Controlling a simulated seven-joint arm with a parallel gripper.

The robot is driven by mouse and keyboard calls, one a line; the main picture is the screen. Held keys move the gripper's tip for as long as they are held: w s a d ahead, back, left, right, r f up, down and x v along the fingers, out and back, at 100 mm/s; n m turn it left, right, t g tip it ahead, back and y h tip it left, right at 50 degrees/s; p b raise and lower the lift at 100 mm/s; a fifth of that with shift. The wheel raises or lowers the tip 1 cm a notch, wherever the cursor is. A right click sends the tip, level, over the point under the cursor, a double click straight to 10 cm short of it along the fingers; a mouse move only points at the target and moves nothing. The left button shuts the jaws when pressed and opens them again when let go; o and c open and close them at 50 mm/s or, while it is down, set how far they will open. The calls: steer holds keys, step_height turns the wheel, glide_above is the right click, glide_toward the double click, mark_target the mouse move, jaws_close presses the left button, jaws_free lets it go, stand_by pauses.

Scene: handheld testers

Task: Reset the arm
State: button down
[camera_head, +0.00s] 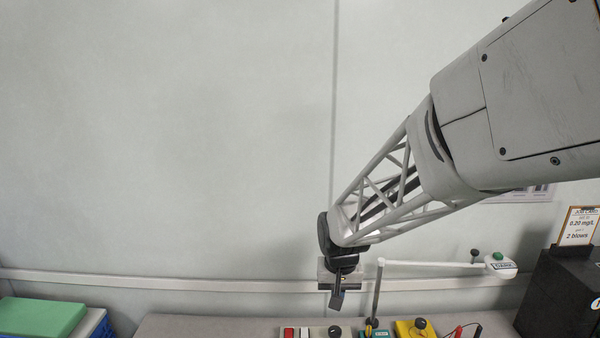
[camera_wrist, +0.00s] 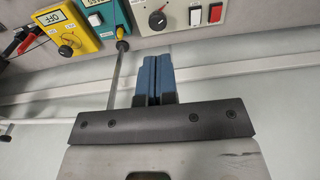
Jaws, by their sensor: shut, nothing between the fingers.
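My gripper (camera_head: 337,299) hangs at the end of my arm in front of the wall, above the back of the bench. In the wrist view its two blue fingers (camera_wrist: 158,75) lie side by side, closed against each other with nothing between them. My arm reaches in from the upper right of the head view.
Along the bench (camera_head: 190,326) stand a yellow tester (camera_head: 405,330), a teal tester (camera_wrist: 97,20) and a grey panel (camera_wrist: 155,12) with a knob and switches. A thin pole with a white horizontal arm (camera_head: 430,263) rises beside my gripper. A black box (camera_head: 560,295) stands right, a green block (camera_head: 40,316) left.

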steer(key=s+d+r, duration=0.3)
steer(key=s, duration=0.5)
steer(key=s+d+r+t, duration=0.1)
steer(key=s+d+r, duration=0.2)
steer(key=s, duration=0.5)
steer(key=s+d+r, duration=0.4)
steer(key=s+r, duration=0.1)
steer(key=s, duration=0.4)
steer(key=shift+r+t, duration=0.15)
steer(key=shift+t, duration=0.25)
